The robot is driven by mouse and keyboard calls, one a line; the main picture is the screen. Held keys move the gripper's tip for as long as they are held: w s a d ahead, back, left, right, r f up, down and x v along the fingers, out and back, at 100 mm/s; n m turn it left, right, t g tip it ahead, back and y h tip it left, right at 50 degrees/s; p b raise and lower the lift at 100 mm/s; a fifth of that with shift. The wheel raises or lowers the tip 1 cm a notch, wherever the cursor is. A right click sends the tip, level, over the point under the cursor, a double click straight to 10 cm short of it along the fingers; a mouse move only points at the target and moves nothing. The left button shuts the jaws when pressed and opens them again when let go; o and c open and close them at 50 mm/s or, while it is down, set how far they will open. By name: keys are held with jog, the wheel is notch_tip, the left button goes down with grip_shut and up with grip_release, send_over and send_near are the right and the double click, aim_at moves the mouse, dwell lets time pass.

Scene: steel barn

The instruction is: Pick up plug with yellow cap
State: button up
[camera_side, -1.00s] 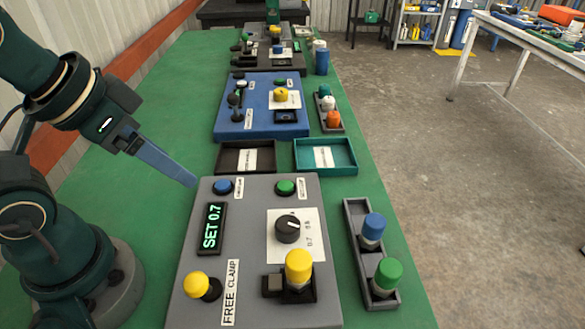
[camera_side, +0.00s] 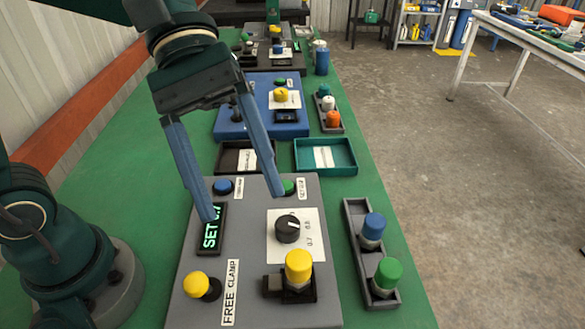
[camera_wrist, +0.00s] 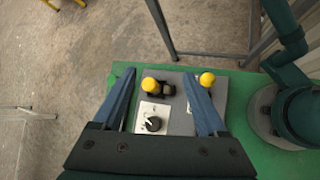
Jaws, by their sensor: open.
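The plug with the yellow cap (camera_side: 298,266) stands upright in a dark holder at the front right of the grey panel (camera_side: 255,314). A dark block sits beside it on the left. The plug also shows in the wrist view (camera_wrist: 150,85), between the fingers and nearer the left one. My gripper (camera_side: 245,207) is open and empty, its two blue fingers pointing down above the back part of the panel, behind the plug and apart from it. In the wrist view my gripper (camera_wrist: 158,80) has its fingers spread wide.
A round yellow knob (camera_side: 197,284) sits at the panel's front left, beside the FREE CLAMP label. A black dial (camera_side: 288,228) is behind the plug. A rack (camera_side: 352,213) with blue and green capped plugs stands right. Dark and teal trays (camera_side: 325,140) lie behind.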

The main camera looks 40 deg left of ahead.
aim_at(305, 280)
jog(key=w+d+n+g+h, duration=0.2)
jog(key=w+d+n+h, duration=0.2)
jog(key=n, duration=0.1)
notch_tip(305, 280, down, 13)
jog(key=shift+a+r, duration=0.1)
jog(key=shift+a, duration=0.05)
jog(key=shift+x, duration=2.5)
jog(key=shift+w, duration=0.1)
grip_shut()
